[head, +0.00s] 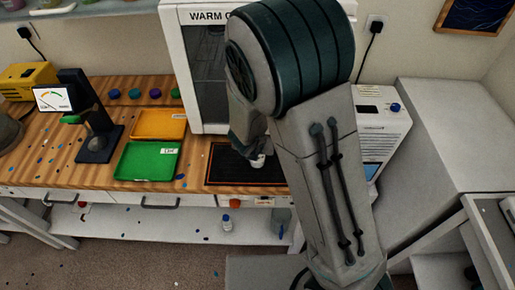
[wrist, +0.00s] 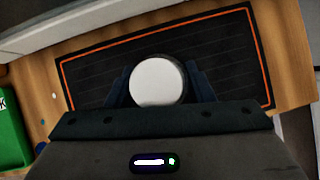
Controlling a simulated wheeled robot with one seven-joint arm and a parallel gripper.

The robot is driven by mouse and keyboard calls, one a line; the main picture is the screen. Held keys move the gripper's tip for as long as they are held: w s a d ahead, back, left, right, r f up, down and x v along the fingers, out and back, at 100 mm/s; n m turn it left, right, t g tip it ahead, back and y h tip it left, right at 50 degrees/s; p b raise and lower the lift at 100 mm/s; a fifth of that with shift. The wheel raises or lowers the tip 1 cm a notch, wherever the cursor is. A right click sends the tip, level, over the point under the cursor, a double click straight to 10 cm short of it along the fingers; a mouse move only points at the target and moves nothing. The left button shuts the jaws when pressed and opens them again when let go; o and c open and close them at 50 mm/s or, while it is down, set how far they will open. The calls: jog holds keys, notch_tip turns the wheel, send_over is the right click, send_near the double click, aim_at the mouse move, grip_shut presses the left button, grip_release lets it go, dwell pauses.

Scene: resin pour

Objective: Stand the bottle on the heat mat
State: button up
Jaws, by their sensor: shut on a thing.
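The heat mat (head: 222,172) is a flat black mat with an orange border line, lying on the wooden bench in front of the white cabinet. It fills much of the wrist view (wrist: 225,50). My gripper (head: 255,150) is over the mat, its fingers shut on the bottle (head: 257,162). In the wrist view my gripper (wrist: 158,88) has a finger on each side of the bottle's round white top (wrist: 157,80), which is seen from above. The bottle looks upright. Its lower part is mostly hidden, so I cannot tell whether its base touches the mat.
A green tray (head: 147,162) and an orange tray (head: 158,125) lie left of the mat. A dark stand with a gauge (head: 97,140) is farther left. The white warm cabinet (head: 205,70) rises behind the mat. A small bottle (head: 226,222) stands on the lower shelf.

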jog(key=shift+f, duration=0.2)
jog(key=o, duration=1.1)
jog(key=shift+r, duration=0.1)
